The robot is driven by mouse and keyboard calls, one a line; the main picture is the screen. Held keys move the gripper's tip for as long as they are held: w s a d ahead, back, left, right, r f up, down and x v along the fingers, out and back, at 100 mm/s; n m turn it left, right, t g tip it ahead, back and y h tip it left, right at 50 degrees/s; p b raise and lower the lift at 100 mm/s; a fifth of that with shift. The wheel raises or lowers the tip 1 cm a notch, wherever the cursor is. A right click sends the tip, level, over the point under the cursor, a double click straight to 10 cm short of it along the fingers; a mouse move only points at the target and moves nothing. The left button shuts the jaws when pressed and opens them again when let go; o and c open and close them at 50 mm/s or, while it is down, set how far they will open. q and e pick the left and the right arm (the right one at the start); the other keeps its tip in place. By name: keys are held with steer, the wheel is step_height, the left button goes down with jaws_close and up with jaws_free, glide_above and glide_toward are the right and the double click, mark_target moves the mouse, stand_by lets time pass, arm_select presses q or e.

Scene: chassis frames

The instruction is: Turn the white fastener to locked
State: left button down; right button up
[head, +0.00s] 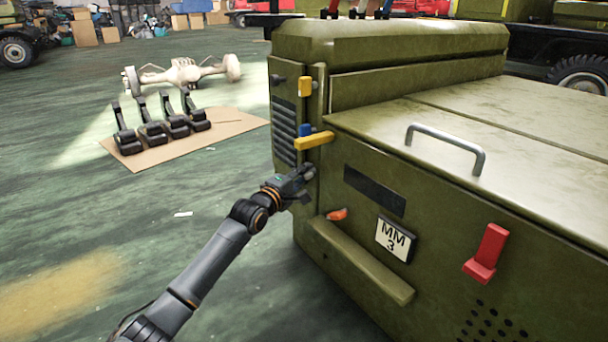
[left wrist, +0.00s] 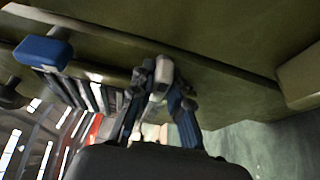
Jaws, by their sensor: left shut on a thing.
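The white fastener (left wrist: 161,72) shows in the left wrist view, between the two fingers of my left gripper (left wrist: 163,85), which is shut on it. In the head view my left gripper (head: 300,179) reaches the near corner of the green chassis (head: 350,235), below the yellow handle. There the gripper hides the white fastener. How far the fastener is turned cannot be told. My right gripper is in neither view.
A yellow handle (head: 314,140), a blue fastener (head: 305,130) and a yellow fastener (head: 305,87) sit above my gripper. The blue one also shows in the left wrist view (left wrist: 43,51). An orange lamp (head: 337,215) and green ledge (head: 362,262) lie below right. Open floor lies left.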

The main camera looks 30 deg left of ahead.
arm_select(q)
steer(key=shift+m, duration=0.3)
steer(key=shift+m+t+p, duration=0.5)
steer(key=shift+m+p, duration=0.25)
steer(key=shift+m, duration=0.25)
steer(key=m+t+h, duration=0.1)
steer(key=m, duration=0.2)
steer(key=shift+m, duration=0.4)
steer(key=m+h, duration=0.1)
steer(key=m, duration=0.3)
steer(key=m+t+h, duration=0.1)
steer(key=m+h, duration=0.1)
steer(key=m, duration=0.2)
steer(key=shift+f+t+h+b, duration=0.1)
steer(key=shift+t+h+b, duration=0.2)
steer(key=shift+b, duration=0.1)
steer(key=m+h, duration=0.2)
steer(key=m, duration=0.2)
steer(key=m+h+b, duration=0.1)
steer(key=m, duration=0.3)
steer(key=shift+g+h, duration=0.4)
steer(key=c, duration=1.3)
jaws_free()
